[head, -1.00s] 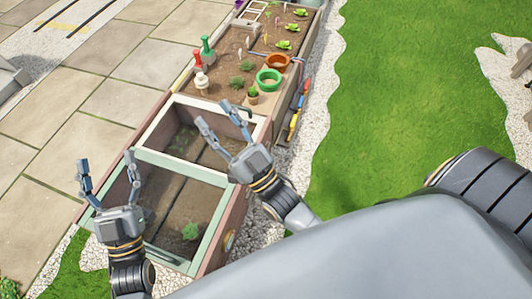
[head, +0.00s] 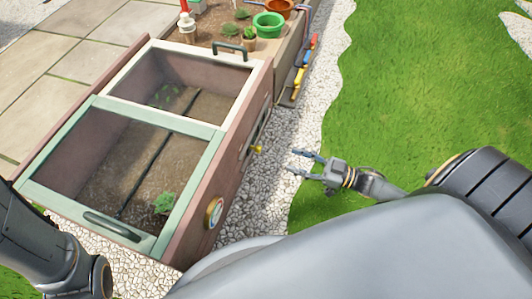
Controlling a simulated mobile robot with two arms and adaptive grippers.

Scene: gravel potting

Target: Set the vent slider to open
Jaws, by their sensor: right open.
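The vent slider shows as a small brass knob (head: 257,149) on a slotted plate (head: 262,125) in the right outer side wall of the planter box (head: 232,172). I cannot tell from here which end of the slot is open. My right gripper (head: 291,161) is open and empty, to the right of the knob and apart from it, with its fingers pointing left towards the wall. My left gripper is out of view; only part of my left arm shows at the lower left.
The box has a green-framed lid (head: 152,115) and a white-framed lid (head: 190,52), each with a dark handle. Pots and tools lie beyond. White gravel (head: 262,200) and grass (head: 420,90) lie to the right.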

